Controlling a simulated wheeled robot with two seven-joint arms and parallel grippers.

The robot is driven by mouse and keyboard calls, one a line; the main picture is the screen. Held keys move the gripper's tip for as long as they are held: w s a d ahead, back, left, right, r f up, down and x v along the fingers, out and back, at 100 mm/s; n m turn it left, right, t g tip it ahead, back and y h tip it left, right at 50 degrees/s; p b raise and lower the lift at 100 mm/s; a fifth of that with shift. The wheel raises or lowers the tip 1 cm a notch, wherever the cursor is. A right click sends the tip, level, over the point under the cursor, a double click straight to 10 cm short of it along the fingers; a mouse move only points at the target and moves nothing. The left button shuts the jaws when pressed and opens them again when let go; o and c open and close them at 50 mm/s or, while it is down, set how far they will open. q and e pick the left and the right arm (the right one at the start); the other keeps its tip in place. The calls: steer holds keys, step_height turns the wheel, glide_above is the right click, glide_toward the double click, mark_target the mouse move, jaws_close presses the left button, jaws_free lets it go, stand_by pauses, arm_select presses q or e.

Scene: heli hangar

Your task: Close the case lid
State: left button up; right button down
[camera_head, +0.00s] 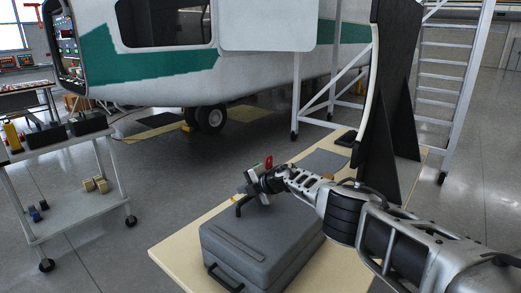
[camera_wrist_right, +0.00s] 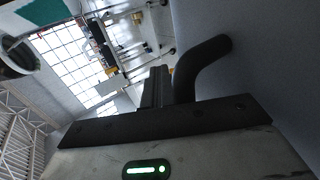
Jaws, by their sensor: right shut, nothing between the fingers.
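The grey case (camera_head: 262,248) sits on a light wooden table with its dark handle (camera_head: 225,281) at the front. Its lid is down over the base; I cannot tell whether a small gap is left at the seam. My right gripper (camera_head: 246,199) is at the far left corner of the case, just above or beside the lid, with its fingers shut and empty. In the right wrist view the dark fingers (camera_wrist_right: 172,82) show beside a plain grey surface, probably the lid (camera_wrist_right: 255,50). I cannot tell whether they touch it. My left gripper is not in view.
The wooden table (camera_head: 178,247) has bare room left of the case. A tall black panel (camera_head: 383,110) stands at its far right. A trolley (camera_head: 75,205) stands at the left, a helicopter (camera_head: 150,65) behind, and a white ladder (camera_head: 450,75) at the right.

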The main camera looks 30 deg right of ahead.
step_height(320, 180, up, 14)
steer(key=p, duration=0.4)
steer(key=s+a+f+m+t+y, duration=0.1)
steer(key=s+a+f+m, duration=0.25)
steer(key=a, duration=0.55)
steer(key=s+a+f+m+t, duration=0.2)
steer(key=s+a+f, duration=0.15)
steer(key=a, duration=0.45)
steer(key=s+a+f+m+t+y, duration=0.1)
steer(key=s+a+f+m, duration=0.15)
steer(key=s+a, duration=0.45)
steer(key=s+d+f+m+g+h, duration=0.2)
steer(key=s+d+m+g, duration=0.15)
steer(key=s, duration=0.75)
steer(key=s+d+f+m+g+h, duration=0.25)
steer(key=s+m+g, duration=0.2)
steer(key=s, duration=0.75)
steer(key=s+d+f+m+g+h, duration=0.1)
steer(key=s+d+f+m+g, duration=0.25)
steer(key=s, duration=0.75)
steer(key=w+a+f+t+y, duration=0.2)
steer(key=w+a+f+t, duration=0.3)
steer(key=f, duration=0.4)
steer(key=shift+a+t, duration=0.3)
steer(key=shift+t, duration=0.45)
